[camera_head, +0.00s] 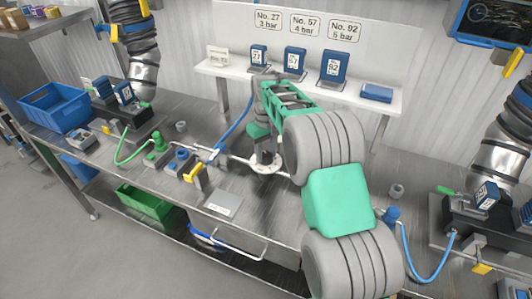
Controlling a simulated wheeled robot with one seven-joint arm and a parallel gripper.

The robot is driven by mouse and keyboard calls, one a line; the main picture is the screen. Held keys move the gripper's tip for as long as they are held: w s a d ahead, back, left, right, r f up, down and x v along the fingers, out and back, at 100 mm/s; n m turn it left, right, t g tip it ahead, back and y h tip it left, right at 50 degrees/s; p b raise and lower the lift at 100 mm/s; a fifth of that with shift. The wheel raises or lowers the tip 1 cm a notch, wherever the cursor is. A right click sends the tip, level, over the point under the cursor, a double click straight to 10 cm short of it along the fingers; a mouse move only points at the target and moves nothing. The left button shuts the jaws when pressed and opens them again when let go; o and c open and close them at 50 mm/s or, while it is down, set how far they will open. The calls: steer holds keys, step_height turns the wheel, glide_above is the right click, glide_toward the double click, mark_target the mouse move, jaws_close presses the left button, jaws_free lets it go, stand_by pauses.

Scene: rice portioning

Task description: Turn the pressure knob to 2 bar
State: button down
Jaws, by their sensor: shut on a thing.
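My green and grey arm reaches in from the bottom right and bends down at its far end. My gripper (264,158) points down at the middle of the steel bench, over a round white dial plate (274,169). It is shut on the pressure knob, which stands at the centre of this plate. The fingers and wrist hide most of the knob. The dial's marks and the pointer's setting are too small to read.
Pipes and a yellow-handled valve (193,172) lie left of the dial. A shelf (352,97) behind holds blue numbered boxes under signs for 3, 4 and 5 bar. A blue crate (55,108) stands far left. A flat grey plate (223,203) lies in front.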

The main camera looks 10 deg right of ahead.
mark_target(266, 154)
steer(key=c, duration=0.9)
jaws_free()
step_height(266, 154, up, 8)
steer(key=shift+f+b, duration=0.1)
steer(key=shift+b, duration=0.5)
